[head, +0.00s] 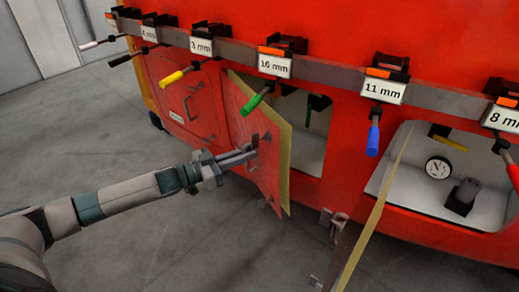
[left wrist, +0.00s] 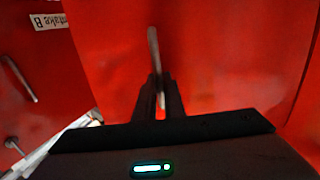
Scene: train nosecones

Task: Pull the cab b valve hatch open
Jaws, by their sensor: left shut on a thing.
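A red hatch with a yellowish edge (head: 256,130) stands swung outward from the red cab wall, with a pale opening (head: 308,135) showing behind it. I see no readable name on this hatch. My left gripper (head: 250,154) is shut on the handle on its outer face. In the left wrist view, the grey handle bar (left wrist: 154,60) stands between the fingers (left wrist: 158,95) against the red panel. My right gripper is not in view.
Another hatch (head: 375,200) stands open at right, showing a gauge (head: 438,167). Several tools hang from a grey rail (head: 330,74) above. The floor at lower left is clear.

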